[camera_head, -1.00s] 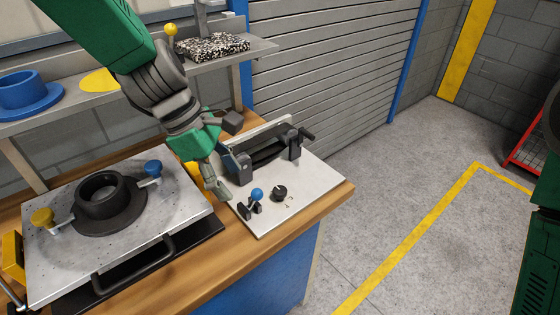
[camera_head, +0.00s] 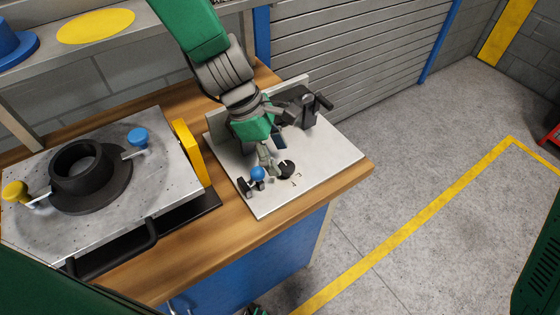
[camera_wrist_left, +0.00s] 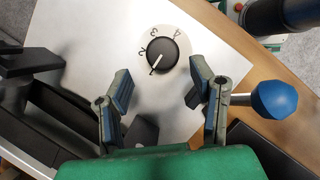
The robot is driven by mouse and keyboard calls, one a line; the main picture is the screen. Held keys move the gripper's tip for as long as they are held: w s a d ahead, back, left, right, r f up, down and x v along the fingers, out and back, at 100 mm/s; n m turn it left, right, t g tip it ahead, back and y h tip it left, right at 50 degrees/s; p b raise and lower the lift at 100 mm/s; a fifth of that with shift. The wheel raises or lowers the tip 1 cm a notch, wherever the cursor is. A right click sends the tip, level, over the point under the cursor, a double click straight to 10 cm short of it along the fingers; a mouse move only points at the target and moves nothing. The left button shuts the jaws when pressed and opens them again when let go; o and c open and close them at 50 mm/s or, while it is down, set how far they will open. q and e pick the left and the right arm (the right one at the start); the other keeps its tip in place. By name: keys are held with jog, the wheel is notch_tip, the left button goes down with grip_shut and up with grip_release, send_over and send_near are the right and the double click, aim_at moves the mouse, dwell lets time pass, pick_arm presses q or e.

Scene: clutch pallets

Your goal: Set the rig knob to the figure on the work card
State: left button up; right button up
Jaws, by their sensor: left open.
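The rig knob (camera_head: 286,169) is a round black dial with a white pointer line, set in the light rig plate (camera_head: 325,163). In the left wrist view the knob (camera_wrist_left: 156,55) has the figures 2, 3 and 4 around it, and its line points to the lower left, below the 2. My left gripper (camera_head: 273,156) is over the plate, close beside the knob. In the left wrist view its open fingers (camera_wrist_left: 160,80) stand to either side below the knob, with nothing between them. I see no work card.
A blue ball-ended lever (camera_head: 257,174) stands close beside the knob, right of the fingers in the wrist view (camera_wrist_left: 277,99). A black clamp (camera_head: 303,108) is at the back of the plate. A metal plate with a black ring (camera_head: 90,178) lies left. Open floor is right.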

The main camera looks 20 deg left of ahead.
aim_at(288, 165)
pick_arm(q)
jog(key=shift+s+d+f, duration=0.1)
jog(key=shift+d+f, duration=0.3)
jog(key=shift+d, duration=0.2)
jog(key=shift+s+d+f, duration=0.1)
jog(key=shift+d+f, duration=0.25)
jog(key=shift+d, duration=0.25)
jog(key=shift+w+d+f, duration=0.1)
jog(key=shift+d+f, duration=0.2)
jog(key=shift+d, duration=0.15)
jog(key=shift+a, duration=0.8)
jog(key=shift+c, duration=1.3)
jog(key=shift+a, duration=0.35)
jog(key=c, duration=0.9)
jog(key=shift+d, duration=0.55)
pick_arm(e)
jog(key=shift+s+d+r, duration=0.1)
jog(key=shift+s+d, duration=0.1)
jog(key=shift+d, duration=0.3)
pick_arm(q)
jog(key=shift+m+p, duration=0.4)
jog(key=shift+p, duration=0.05)
pick_arm(e)
jog(key=shift+a+r, duration=0.1)
jog(key=shift+r, duration=0.15)
jog(key=shift+r, duration=0.1)
